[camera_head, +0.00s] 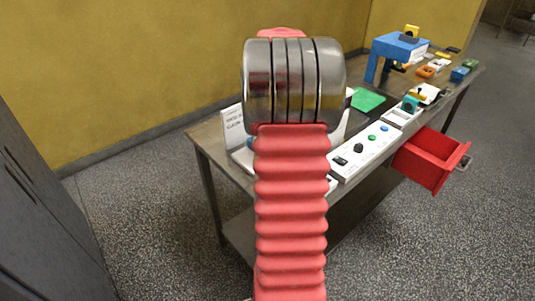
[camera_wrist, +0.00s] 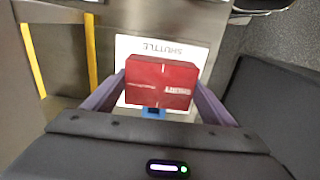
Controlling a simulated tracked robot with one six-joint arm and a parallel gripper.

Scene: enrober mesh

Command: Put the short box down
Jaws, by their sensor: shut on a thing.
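In the wrist view, my gripper (camera_wrist: 160,92) is shut on a red box (camera_wrist: 160,72), with one purple-grey finger on each side of it. The box has small white marks and printing on its face, too blurred to read. It is the only box in my jaws, and I take it as the short box. Behind it is a white sheet printed SHUTTLE (camera_wrist: 170,49). I cannot tell whether the box touches anything below. In the head view, my own red and metal arm hides the gripper and the box.
A table (camera_head: 207,139) carries a white panel with knobs (camera_head: 359,151), a green mat (camera_head: 367,100), a blue stand (camera_head: 398,45) and several small items at its far end. A red drawer (camera_head: 430,160) juts from its right side. A dark cabinet (camera_head: 40,190) stands left.

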